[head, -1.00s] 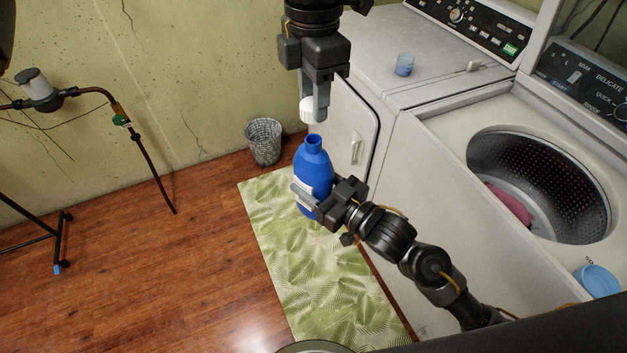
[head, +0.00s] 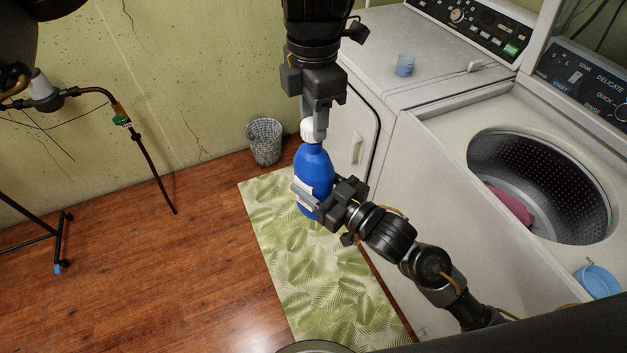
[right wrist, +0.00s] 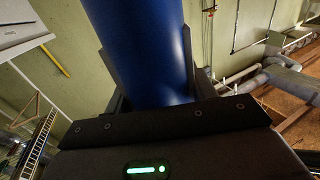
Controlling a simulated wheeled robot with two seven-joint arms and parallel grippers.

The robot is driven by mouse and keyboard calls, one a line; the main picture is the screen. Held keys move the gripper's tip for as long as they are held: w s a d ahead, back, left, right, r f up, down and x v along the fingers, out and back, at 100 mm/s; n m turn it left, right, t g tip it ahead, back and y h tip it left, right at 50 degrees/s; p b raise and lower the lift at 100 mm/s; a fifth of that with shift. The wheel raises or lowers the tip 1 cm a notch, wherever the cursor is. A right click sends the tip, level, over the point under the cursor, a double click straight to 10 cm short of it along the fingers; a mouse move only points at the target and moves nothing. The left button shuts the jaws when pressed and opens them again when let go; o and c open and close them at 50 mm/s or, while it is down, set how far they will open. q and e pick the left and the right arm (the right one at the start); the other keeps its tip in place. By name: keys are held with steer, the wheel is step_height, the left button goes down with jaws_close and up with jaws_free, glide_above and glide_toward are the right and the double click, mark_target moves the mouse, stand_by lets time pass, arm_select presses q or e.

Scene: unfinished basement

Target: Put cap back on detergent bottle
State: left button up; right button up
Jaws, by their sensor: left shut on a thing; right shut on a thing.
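The blue detergent bottle (head: 314,166) is held upright above the green leaf-pattern mat. My right gripper (head: 316,200) is shut on its body; in the right wrist view the blue bottle (right wrist: 140,45) fills the space between the fingers. The white cap (head: 307,131) is between the fingers of my left gripper (head: 314,128), which points down from the top and is shut on it. The cap is at the bottle's mouth and hides the neck. I cannot tell whether it is seated or only touching.
A white washer with its lid open and a red cloth (head: 512,207) in the drum stands at right. A wire basket (head: 264,142) stands by the wall. A blue bowl (head: 598,282) is at lower right.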

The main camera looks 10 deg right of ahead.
arm_select(q)
steer(key=shift+r, duration=0.1)
steer(key=shift+f, duration=0.2)
stand_by(0.4)
steer(key=shift+f, duration=0.75)
steer(key=shift+f, duration=0.55)
steer(key=m, duration=2.2)
steer(key=shift+m, duration=0.4)
